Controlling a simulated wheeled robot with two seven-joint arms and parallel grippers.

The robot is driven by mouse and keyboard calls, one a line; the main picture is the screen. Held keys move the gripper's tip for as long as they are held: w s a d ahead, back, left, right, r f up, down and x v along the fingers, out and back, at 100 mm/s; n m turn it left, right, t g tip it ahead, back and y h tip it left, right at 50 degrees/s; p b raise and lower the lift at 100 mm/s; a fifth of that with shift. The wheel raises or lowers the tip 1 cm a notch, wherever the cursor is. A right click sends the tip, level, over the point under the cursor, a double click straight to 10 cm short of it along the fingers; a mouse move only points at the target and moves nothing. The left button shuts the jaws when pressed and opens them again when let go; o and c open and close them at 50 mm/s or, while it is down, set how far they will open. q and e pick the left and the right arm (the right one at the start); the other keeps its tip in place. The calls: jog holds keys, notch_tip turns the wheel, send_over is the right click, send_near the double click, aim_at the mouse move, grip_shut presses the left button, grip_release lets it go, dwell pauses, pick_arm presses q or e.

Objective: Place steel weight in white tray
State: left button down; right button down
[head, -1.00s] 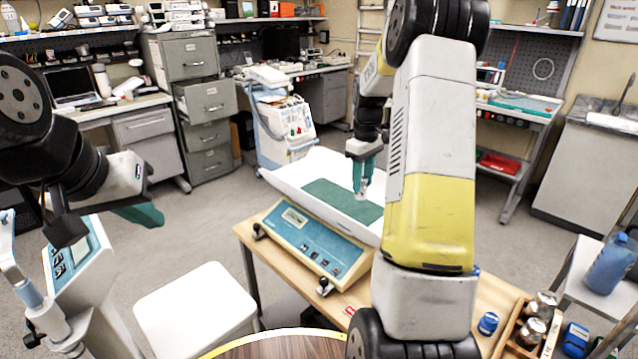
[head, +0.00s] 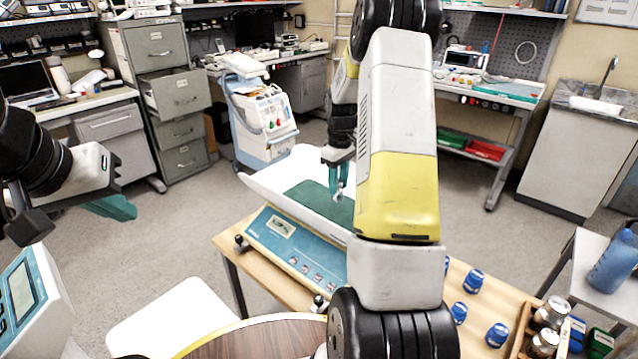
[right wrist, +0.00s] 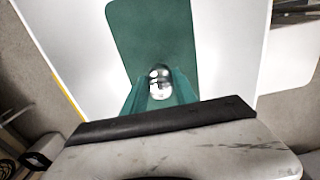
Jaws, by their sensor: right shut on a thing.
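The steel weight is small and shiny (head: 337,191), and my right gripper (head: 338,180) is shut on it. In the right wrist view the weight (right wrist: 160,82) sits between the teal fingertips, over the green mat (right wrist: 150,35). The white tray (head: 297,166) is a wide curved pan on top of a blue scale (head: 290,250), with the mat lying in it. Whether the weight touches the mat is hard to tell. My right arm hides the tray's right part. My left gripper (head: 112,207) hangs empty at the left, away from the tray; its finger gap cannot be made out.
The scale stands on a wooden table (head: 232,240). Several small blue-labelled vials (head: 473,281) and a wooden rack (head: 520,335) with metal canisters (head: 550,313) are at the table's right. A white stool (head: 165,318) is at the front left. A blue bottle (head: 612,262) stands at the far right.

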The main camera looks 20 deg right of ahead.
jog(key=shift+f, duration=1.75)
jog(key=c, duration=1)
grip_release()
jog(key=shift+f, duration=0.15)
jog(key=shift+o, duration=0.2)
